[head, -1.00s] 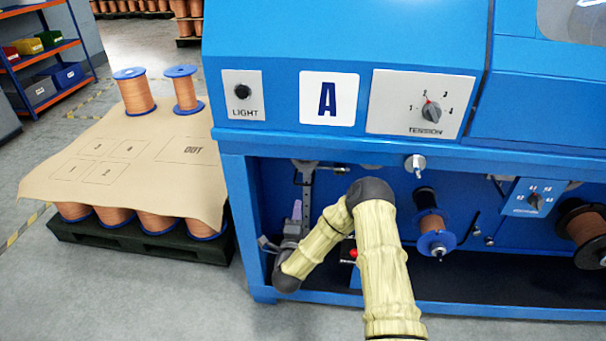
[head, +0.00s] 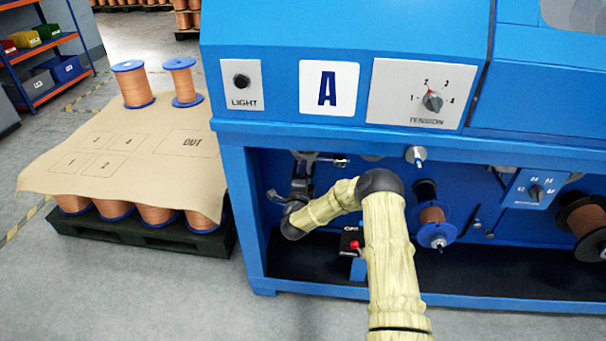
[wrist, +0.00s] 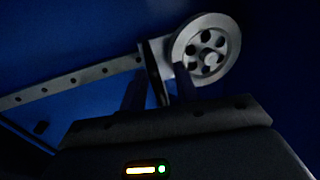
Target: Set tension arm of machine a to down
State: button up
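Machine A (head: 430,60) is the blue cabinet with the letter A. In the wrist view, its tension arm (wrist: 85,78) is a grey bar with holes. It slants from lower left up to a spoked pulley (wrist: 206,50) at its right end. My gripper (wrist: 157,85) has two dark fingers standing apart at the pulley end of the bar. A bracket-like part shows between them, with a gap beside the right finger. Contact is unclear. In the head view, my gripper (head: 300,188) is inside the lower left bay, and most of the tension arm is hidden or hard to make out.
A tension knob (head: 432,101) and light switch (head: 241,81) are on the upper panel. A red-topped control box (head: 352,243) sits beside my forearm. A wire spool (head: 433,218) is right of my arm. A loaded pallet (head: 140,237) stands left.

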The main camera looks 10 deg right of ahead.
grip_shut()
jog(key=shift+f, duration=0.1)
notch_tip(320, 180, down, 20)
jog(key=b, duration=1)
jog(key=shift+s, duration=0.1)
grip_release()
jog(key=shift+f, duration=0.15)
